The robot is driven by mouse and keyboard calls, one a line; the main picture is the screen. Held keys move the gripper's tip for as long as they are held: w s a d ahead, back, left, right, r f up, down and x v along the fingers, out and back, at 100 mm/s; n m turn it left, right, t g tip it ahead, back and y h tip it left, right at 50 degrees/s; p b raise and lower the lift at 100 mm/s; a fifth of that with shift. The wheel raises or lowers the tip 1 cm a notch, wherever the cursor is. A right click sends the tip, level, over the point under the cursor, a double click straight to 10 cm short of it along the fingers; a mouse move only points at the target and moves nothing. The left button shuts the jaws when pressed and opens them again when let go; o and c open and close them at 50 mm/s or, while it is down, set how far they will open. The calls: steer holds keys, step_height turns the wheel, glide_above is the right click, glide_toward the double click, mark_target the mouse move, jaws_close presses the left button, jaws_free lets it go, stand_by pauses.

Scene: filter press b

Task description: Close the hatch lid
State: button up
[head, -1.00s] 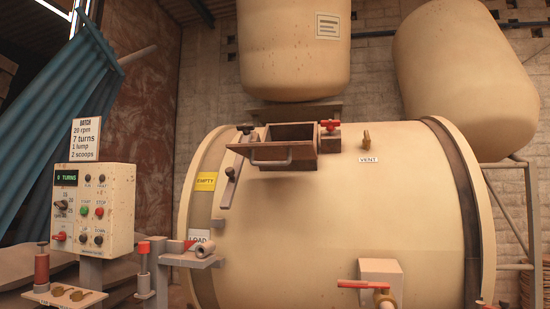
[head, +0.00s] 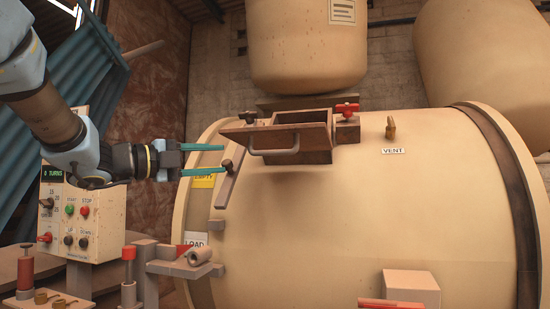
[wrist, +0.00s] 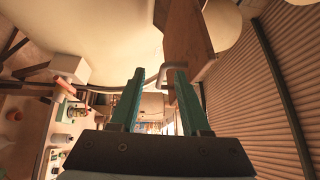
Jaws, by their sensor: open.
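The hatch lid (head: 245,133) is a brown plate with a grey bar handle (head: 281,151). It stands open, tilted out at the left and front of the hatch's box-like opening (head: 312,117) on top of the cream drum. My gripper (head: 226,158) is open and empty, coming from the left with its teal fingers pointing right, just left of the lid. In the wrist view the lid (wrist: 188,38) lies ahead beyond the right fingertip. The handle (wrist: 153,82) shows in the gap between the fingers (wrist: 158,71); I cannot tell whether they touch it.
A latch bar (head: 229,180) sits on the drum just below the fingers. A red-handled valve (head: 347,108) stands right of the hatch, with a vent fitting (head: 390,127) farther right. A control box (head: 85,215) is below my arm.

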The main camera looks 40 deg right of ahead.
mark_target(265, 153)
steer(key=s+d+m+g+p, duration=0.1)
steer(key=s+d, duration=0.1)
steer(key=d, duration=0.2)
steer(key=s+d+r+m+g+p, duration=0.1)
steer(key=d, duration=0.3)
steer(key=s+d+r+m+g+p, duration=0.1)
steer(key=s+d, duration=0.1)
steer(key=d, duration=0.2)
steer(key=shift+s+p, duration=0.35)
steer(key=shift+a, duration=0.1)
jaws_close()
stand_by(0.9)
